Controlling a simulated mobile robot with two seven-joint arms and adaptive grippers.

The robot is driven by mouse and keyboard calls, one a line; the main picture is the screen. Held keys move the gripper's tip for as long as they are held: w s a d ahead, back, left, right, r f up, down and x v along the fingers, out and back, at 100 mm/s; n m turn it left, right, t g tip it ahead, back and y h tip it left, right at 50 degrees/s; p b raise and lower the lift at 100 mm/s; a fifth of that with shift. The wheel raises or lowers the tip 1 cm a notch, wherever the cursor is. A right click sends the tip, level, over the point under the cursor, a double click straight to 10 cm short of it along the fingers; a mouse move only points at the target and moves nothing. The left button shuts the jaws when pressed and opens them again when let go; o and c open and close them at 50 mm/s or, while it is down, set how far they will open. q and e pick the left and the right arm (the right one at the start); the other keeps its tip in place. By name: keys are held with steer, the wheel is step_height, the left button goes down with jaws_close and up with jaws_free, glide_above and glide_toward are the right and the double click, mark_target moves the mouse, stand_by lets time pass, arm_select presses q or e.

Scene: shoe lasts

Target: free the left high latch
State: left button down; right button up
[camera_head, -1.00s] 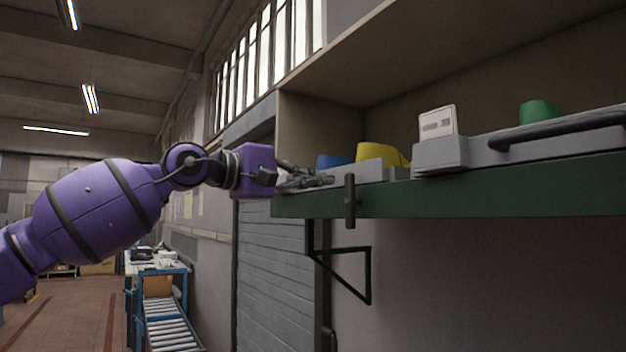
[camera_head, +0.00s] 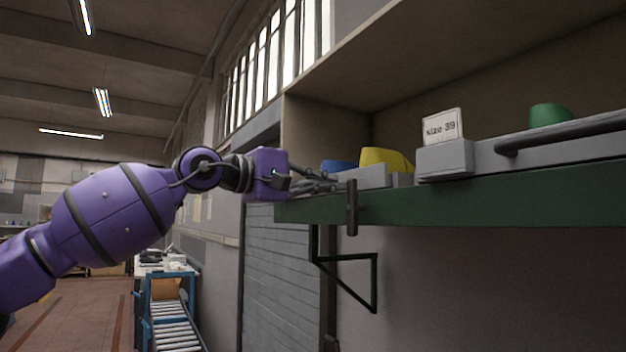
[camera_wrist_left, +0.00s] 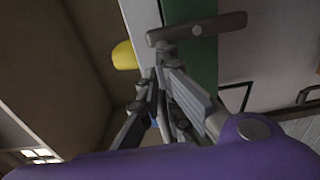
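The left high latch is a dark upright bar (camera_head: 352,207) on the green front edge (camera_head: 430,203) of the shelf, near its left end. In the left wrist view it is a brown bar (camera_wrist_left: 197,31) lying across the green strip, just beyond the fingertips. My left gripper (camera_head: 335,185) is just left of the latch's upper part, its fingers pointing right. In the left wrist view the fingertips (camera_wrist_left: 158,72) come together with nothing held between them. I see a small gap to the latch; contact is not visible. My right gripper is not in view.
Blue (camera_head: 337,165), yellow (camera_head: 385,160) and green (camera_head: 549,114) lasts are on the shelf behind grey blocks. A "size 39" card (camera_head: 440,127) stands in a grey holder. A dark handle bar (camera_head: 565,135) is at right. A black bracket (camera_head: 345,258) hangs below.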

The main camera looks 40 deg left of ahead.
arm_select(q)
steer(key=shift+w+d+f, duration=0.1)
steer(key=shift+d+f, duration=0.15)
steer(key=shift+f, duration=0.05)
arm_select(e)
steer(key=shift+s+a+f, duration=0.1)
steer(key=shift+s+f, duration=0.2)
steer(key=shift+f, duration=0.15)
arm_select(q)
steer(key=shift+d, duration=0.1)
steer(key=shift+s+d+r, duration=0.15)
steer(key=shift+s+d, duration=0.05)
steer(key=shift+d, duration=0.5)
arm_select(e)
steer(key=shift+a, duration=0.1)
